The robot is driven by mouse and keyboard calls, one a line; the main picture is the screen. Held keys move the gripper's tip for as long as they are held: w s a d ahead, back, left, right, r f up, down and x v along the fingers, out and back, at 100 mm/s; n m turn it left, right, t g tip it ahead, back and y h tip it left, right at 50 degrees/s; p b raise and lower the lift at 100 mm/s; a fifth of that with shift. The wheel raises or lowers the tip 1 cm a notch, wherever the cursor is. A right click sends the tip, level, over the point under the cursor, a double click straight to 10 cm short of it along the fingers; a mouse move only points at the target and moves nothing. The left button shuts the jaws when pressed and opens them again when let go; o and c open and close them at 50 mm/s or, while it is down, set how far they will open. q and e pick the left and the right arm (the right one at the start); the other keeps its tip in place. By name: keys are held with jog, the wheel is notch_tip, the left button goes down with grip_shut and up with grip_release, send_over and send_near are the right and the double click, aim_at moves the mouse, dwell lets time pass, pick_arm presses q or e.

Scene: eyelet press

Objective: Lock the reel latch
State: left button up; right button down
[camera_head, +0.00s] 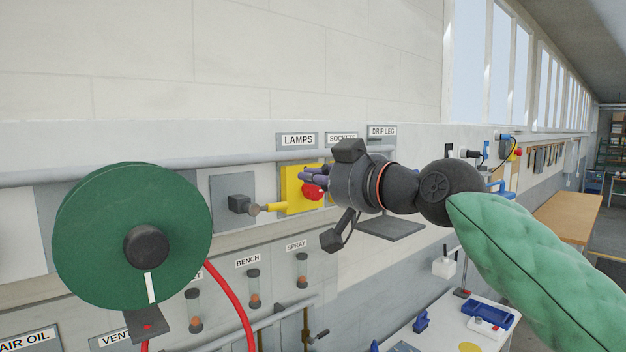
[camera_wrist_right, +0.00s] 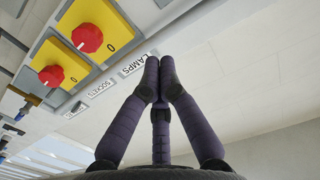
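A green reel (camera_head: 95,235) with a black hub (camera_head: 148,246) stands on the left in the head view. A white bar (camera_head: 151,287) lies below the hub, and a dark bracket with a red dot (camera_head: 147,326) shows under the reel. My right gripper (camera_head: 308,177) is right of the lever, in front of a yellow switch plate. Its purple fingers (camera_wrist_right: 159,68) come together at the tips, with nothing between them in the wrist view.
Red knobs on yellow plates (camera_wrist_right: 87,38) show beside the right fingers in the wrist view. A red hose (camera_head: 232,300) hangs beside the reel. Flow gauges (camera_head: 254,288) and a rail (camera_head: 270,320) are below. A white table (camera_head: 450,325) stands at lower right.

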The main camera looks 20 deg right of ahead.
jog(key=p, duration=0.2)
send_over(270, 208)
jog(key=s+d, duration=0.2)
jog(key=d, duration=0.1)
jog(key=f, duration=0.3)
jog(key=w+f+b, duration=0.1)
jog(key=shift+a+f, duration=0.2)
jog(key=shift+a, duration=0.05)
